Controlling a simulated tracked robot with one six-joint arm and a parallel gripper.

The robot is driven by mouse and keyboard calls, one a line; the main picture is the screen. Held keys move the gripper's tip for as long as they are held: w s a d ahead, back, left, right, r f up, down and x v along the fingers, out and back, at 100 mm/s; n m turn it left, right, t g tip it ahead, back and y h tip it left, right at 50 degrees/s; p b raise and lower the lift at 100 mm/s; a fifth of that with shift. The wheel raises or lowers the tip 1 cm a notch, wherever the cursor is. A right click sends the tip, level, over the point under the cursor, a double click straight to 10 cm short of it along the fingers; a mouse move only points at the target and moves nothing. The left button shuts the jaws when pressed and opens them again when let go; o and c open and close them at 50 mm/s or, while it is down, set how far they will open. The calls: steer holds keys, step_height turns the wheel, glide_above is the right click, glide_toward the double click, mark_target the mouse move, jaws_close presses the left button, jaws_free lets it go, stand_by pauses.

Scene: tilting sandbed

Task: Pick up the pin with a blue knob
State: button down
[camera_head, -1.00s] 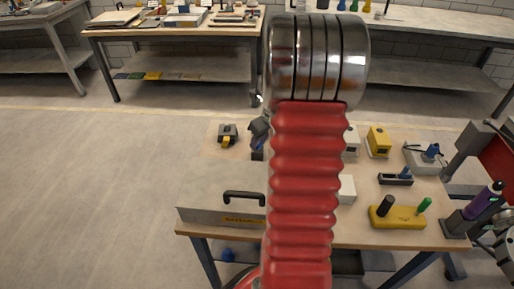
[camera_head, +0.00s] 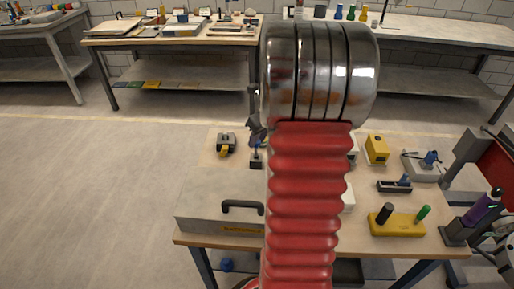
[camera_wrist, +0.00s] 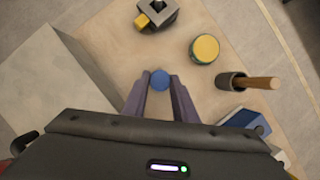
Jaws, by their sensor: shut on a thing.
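The round blue knob (camera_wrist: 160,79) of the pin sits between the tips of my gripper (camera_wrist: 159,84) in the wrist view. The two grey fingers are shut on it from both sides. The pin's shaft below the knob is hidden in that view. In the head view my gripper (camera_head: 255,127) shows only partly at the left edge of my red arm. A dark block (camera_head: 256,161) stands on the table just below it, with a small blue patch above the block. I cannot tell there whether the pin is clear of the block.
A large grey box (camera_wrist: 50,85) is at left. A yellow block with pins (camera_head: 397,222) is at right.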

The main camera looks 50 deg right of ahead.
step_height(320, 180, up, 5)
steer(key=shift+r, duration=0.15)
stand_by(0.7)
